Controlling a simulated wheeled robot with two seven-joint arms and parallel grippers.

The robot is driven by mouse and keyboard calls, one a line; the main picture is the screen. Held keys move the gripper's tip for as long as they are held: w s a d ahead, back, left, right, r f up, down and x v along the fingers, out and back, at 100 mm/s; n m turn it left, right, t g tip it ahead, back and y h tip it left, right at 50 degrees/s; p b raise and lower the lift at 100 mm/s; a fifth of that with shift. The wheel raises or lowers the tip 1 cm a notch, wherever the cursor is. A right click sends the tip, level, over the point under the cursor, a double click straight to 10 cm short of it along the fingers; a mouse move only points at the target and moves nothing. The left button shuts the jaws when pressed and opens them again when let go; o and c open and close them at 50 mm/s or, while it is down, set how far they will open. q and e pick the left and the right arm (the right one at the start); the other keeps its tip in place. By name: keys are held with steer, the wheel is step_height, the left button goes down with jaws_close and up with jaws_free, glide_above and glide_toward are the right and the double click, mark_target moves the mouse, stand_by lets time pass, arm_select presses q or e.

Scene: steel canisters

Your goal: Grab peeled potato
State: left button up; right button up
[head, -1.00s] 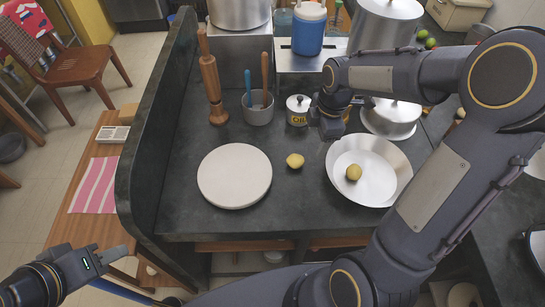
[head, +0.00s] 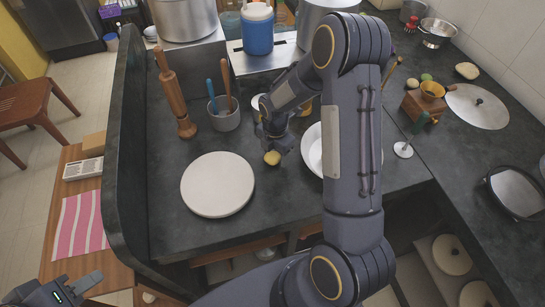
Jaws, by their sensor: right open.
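A small yellow peeled potato (head: 272,158) lies on the dark counter, right of a round white board (head: 218,184). My right gripper (head: 277,147) is open and points down right at the potato, its fingers just above or beside it; I cannot tell whether they touch.
Behind stand a grey utensil pot (head: 224,118), a wooden pestle-like tool (head: 175,92) and a blue jug (head: 257,28). Right of my arm are a wooden grinder (head: 425,104) and a steel lid (head: 478,106). The counter in front of the potato is clear.

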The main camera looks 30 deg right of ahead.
steer(key=shift+c, duration=0.2)
steer(key=c, duration=1.1)
steer(key=shift+c, duration=0.2)
